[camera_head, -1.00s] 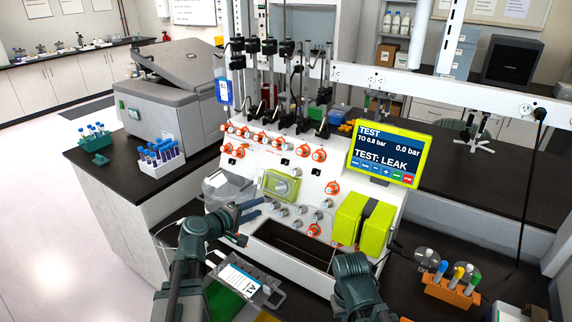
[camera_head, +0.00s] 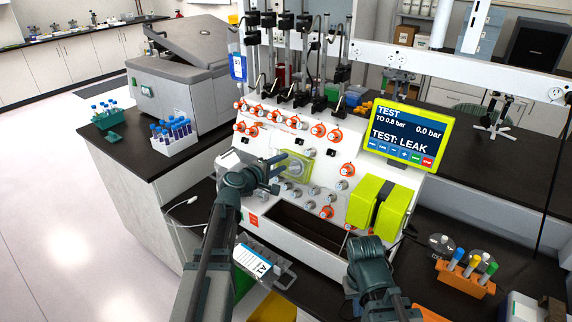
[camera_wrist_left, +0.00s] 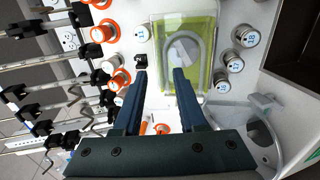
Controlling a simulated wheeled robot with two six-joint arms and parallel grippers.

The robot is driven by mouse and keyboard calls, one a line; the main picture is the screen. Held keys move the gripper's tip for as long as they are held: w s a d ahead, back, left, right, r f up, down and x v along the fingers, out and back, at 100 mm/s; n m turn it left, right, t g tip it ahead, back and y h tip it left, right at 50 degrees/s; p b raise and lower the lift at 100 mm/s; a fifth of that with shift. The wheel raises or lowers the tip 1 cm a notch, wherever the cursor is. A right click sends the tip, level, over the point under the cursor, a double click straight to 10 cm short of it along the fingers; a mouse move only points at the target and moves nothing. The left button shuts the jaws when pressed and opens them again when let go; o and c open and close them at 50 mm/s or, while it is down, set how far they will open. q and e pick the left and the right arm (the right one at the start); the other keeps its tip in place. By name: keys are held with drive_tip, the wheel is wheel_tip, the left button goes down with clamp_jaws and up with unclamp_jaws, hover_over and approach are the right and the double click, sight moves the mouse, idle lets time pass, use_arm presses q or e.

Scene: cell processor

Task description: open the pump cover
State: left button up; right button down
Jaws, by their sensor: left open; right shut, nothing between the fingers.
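The pump cover (camera_head: 297,166) is a clear yellow-green lid on the white machine's front panel. It looks shut over a grey curved pump part; in the left wrist view the cover (camera_wrist_left: 203,75) fills the upper middle. My left gripper (camera_head: 276,178) is open in front of it and partly hides it in the head view. In the left wrist view the fingers (camera_wrist_left: 160,72) straddle the cover's left edge, one outside and one over it; I cannot tell if they touch. My right gripper (camera_head: 364,243) is shut and empty below the yellow-green blocks, its tips hard to see.
Silver knobs (camera_wrist_left: 245,35) stand beside the cover. Orange ring valves (camera_head: 318,131) sit above it. Yellow-green blocks (camera_head: 364,201) and a screen (camera_head: 407,140) are to the right. An open recess (camera_head: 300,224) lies below.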

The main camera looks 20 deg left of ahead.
sight(293, 167)
use_arm(q)
drive_tip(key=shift+x, duration=1.5)
clamp_jaws()
idle(0.4)
